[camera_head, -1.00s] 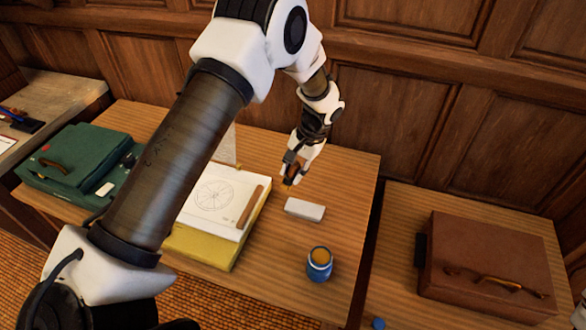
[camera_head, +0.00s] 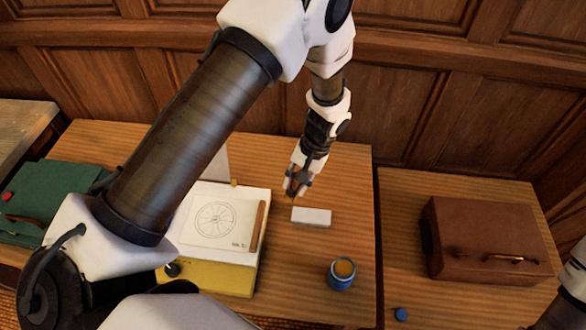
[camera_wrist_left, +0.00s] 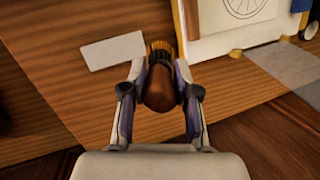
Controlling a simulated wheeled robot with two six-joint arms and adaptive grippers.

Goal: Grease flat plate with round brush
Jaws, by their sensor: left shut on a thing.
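My left gripper (camera_head: 297,187) is shut on the round brush, near the back of the table. In the left wrist view the brush (camera_wrist_left: 161,88) has a rounded brown handle between the two fingers and yellowish-brown bristles pointing away from the gripper. The flat plate (camera_head: 311,217), a pale grey rectangle, lies on the table just in front of the gripper. It also shows in the left wrist view (camera_wrist_left: 112,51), to the left of the bristles. I cannot tell the height of the bristles above the table. A blue jar (camera_head: 341,275) with orange-yellow contents stands open nearer the front edge.
A yellow-sided drafting board (camera_head: 215,278) with a wheel drawing and a brown strip lies left of the plate. A green case (camera_head: 40,188) is at far left. A brown case (camera_head: 485,240) and a blue cap (camera_head: 401,314) are on the right table, across a gap.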

